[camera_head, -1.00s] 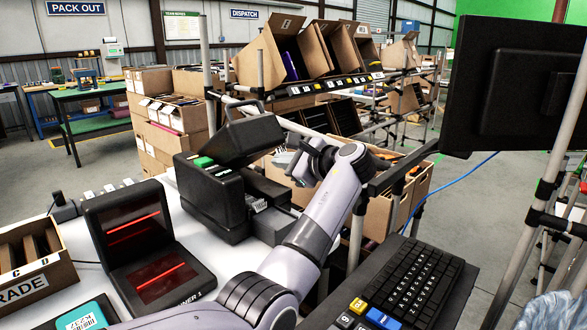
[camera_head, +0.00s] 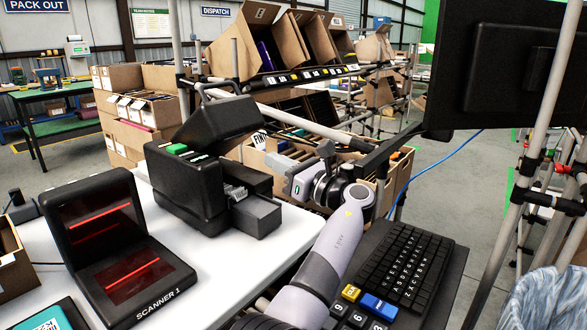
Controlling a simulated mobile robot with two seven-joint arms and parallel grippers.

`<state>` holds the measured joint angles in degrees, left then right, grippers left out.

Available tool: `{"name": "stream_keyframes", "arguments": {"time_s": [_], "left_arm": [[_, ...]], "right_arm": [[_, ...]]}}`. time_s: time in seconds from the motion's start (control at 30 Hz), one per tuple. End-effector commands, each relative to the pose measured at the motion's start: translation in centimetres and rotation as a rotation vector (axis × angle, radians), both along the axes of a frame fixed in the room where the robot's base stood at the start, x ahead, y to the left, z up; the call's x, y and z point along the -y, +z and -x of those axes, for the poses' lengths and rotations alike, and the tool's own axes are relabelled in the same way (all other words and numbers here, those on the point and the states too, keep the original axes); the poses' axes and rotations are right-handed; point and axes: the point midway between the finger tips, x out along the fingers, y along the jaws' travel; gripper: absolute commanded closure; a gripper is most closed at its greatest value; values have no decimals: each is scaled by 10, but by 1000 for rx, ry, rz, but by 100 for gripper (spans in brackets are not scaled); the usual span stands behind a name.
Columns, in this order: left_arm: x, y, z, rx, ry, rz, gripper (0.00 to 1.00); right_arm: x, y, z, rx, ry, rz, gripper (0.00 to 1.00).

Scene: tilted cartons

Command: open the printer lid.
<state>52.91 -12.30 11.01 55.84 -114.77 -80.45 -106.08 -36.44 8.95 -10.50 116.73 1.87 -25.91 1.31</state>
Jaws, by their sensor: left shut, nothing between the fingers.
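The black printer (camera_head: 180,195) stands on the white table, with a green button on its top edge. Its lid (camera_head: 217,127) is raised and tilted up at the back, so the printer stands open. A grey block (camera_head: 256,215) sticks out at its right front. My left gripper (camera_head: 274,161) is to the right of the printer, shut and empty, and appears apart from the lid. Its fingertips are small and partly hard to make out. My right gripper is not in view.
A black scanner (camera_head: 115,245) with red lines stands left of the printer on the white table (camera_head: 190,277). A keyboard (camera_head: 405,265) is at the lower right and a monitor (camera_head: 510,65) above it. Cartons on a rack (camera_head: 300,75) stand behind.

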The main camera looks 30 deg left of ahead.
Motion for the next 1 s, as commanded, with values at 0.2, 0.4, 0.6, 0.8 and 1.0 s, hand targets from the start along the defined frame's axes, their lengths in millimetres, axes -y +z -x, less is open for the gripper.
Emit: {"name": "stream_keyframes", "arguments": {"time_s": [0.2, 0.4, 0.6, 0.8, 1.0], "left_arm": [[-37, 18, -3, 4, 0, 1, 100], [-49, 35, -4, 3, -1, 1, 100], [-52, 39, -4, 2, -1, 0, 100], [-52, 38, -4, 2, -1, 0, 100], [-53, 40, -4, 2, 0, 0, 100]], "right_arm": [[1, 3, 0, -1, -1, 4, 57], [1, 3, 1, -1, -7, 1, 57], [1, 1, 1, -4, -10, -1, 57], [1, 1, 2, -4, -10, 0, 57], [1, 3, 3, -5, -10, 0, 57]]}}
